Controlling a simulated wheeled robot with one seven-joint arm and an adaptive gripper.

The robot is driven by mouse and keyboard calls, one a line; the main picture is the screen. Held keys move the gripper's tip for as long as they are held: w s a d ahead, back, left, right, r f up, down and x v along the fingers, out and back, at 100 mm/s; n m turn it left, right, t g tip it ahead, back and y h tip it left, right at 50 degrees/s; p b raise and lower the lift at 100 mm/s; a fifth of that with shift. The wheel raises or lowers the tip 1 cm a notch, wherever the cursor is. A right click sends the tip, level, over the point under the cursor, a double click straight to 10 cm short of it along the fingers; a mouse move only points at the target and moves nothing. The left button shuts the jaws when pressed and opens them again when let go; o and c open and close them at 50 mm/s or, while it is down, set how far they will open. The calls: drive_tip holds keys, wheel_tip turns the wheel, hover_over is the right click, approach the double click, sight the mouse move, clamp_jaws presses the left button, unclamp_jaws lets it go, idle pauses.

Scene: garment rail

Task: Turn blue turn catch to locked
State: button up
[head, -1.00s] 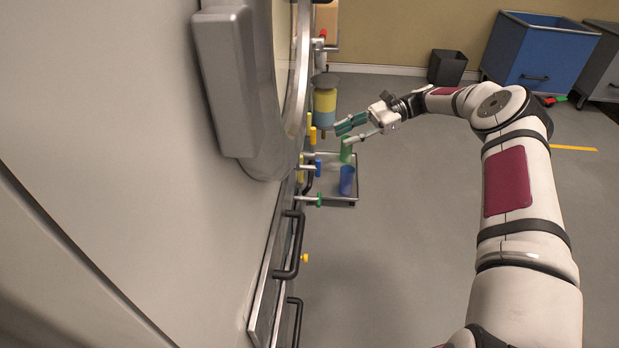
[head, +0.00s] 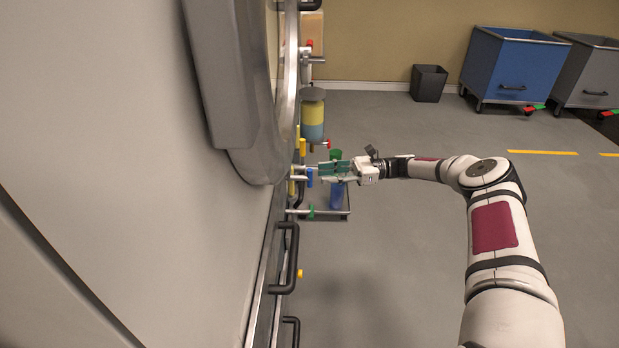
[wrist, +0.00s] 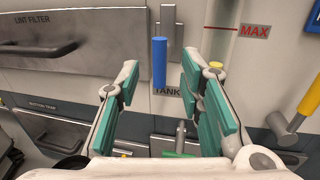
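The blue turn catch (head: 310,177) sticks out from the machine front at the left in the head view. In the wrist view the blue turn catch (wrist: 159,63) is an upright bar in front of a metal plate, above the lettering "TANK". My gripper (head: 327,171) is just right of the catch in the head view, pointing at the panel. In the wrist view my gripper (wrist: 160,78) is open, its teal-padded fingers either side of the blue bar, with visible gaps. I cannot tell whether the fingertips reach the bar's depth.
A yellow catch (wrist: 310,96) stands tilted at the right, and a green catch (wrist: 179,155) lies below. Black handles (head: 291,258) project lower down.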

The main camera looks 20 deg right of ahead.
sight(309, 176)
drive_tip(key=shift+w+a+b, duration=0.2)
drive_tip(key=shift+a+b, duration=0.05)
drive_tip(key=shift+a, duration=1.2)
drive_tip(key=shift+w+a+b, duration=0.15)
drive_tip(key=shift+a+b, duration=0.1)
drive_tip(key=shift+a, duration=1.15)
drive_tip(key=shift+c, duration=0.3)
clamp_jaws()
